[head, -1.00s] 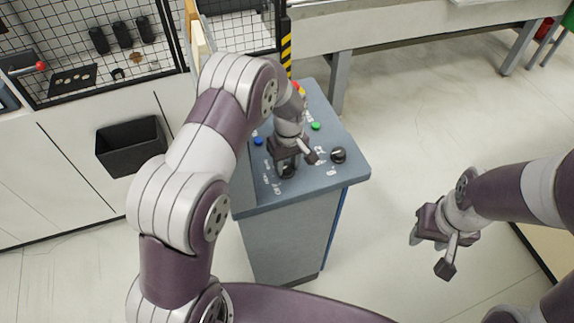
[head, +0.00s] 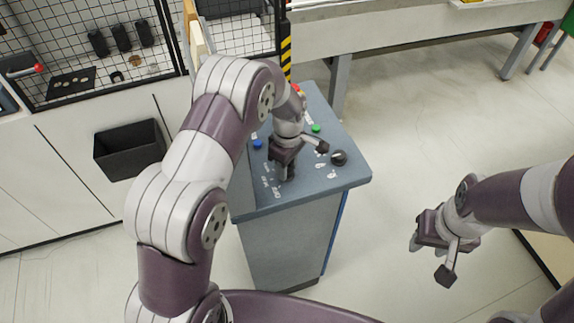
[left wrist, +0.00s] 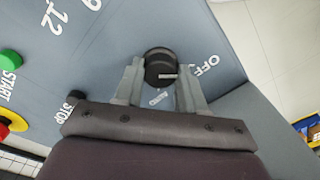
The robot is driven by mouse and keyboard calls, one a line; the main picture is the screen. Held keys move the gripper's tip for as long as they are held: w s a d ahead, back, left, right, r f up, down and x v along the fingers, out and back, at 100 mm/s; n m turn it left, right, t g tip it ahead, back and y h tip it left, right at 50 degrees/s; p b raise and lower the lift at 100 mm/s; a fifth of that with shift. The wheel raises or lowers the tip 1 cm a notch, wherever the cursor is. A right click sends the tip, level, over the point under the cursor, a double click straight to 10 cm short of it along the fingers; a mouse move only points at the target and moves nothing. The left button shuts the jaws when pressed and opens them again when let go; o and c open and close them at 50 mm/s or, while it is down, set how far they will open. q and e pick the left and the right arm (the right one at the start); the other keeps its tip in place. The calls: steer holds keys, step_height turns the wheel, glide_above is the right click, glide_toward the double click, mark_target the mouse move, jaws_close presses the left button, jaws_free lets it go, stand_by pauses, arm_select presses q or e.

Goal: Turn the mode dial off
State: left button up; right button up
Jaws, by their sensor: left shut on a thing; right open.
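The mode dial (left wrist: 160,66) is a round black knob with a white pointer line, seen in the left wrist view. The line points right, towards the side with the OFF lettering (left wrist: 206,66); small AUTO lettering (left wrist: 158,98) is just below the dial. My left gripper (head: 287,174) is over the front left of the grey console top. Its two fingers (left wrist: 160,86) are on either side of the dial, shut on it. In the head view, the gripper hides the dial. My right gripper (head: 432,240) is open and empty above the floor at right.
The console (head: 330,185) also carries a black knob (head: 338,158), a green button (head: 315,128), a blue button (head: 257,144) and a red-and-yellow button (left wrist: 8,126). A black bin (head: 130,150) hangs on the cabinet at left. Floor right of the console is clear.

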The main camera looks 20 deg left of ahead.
stand_by(0.3)
arm_select(q)
steer(key=o, duration=1.1)
steer(key=shift+c, duration=0.2)
steer(key=shift+r, duration=0.1)
steer(key=r+b, duration=0.2)
steer(key=r, duration=0.5)
steer(key=shift+w+b, duration=0.2)
steer(key=shift+b, duration=0.15)
step_height(320, 180, up, 6)
steer(key=p, duration=0.4)
steer(key=shift+f, duration=0.2)
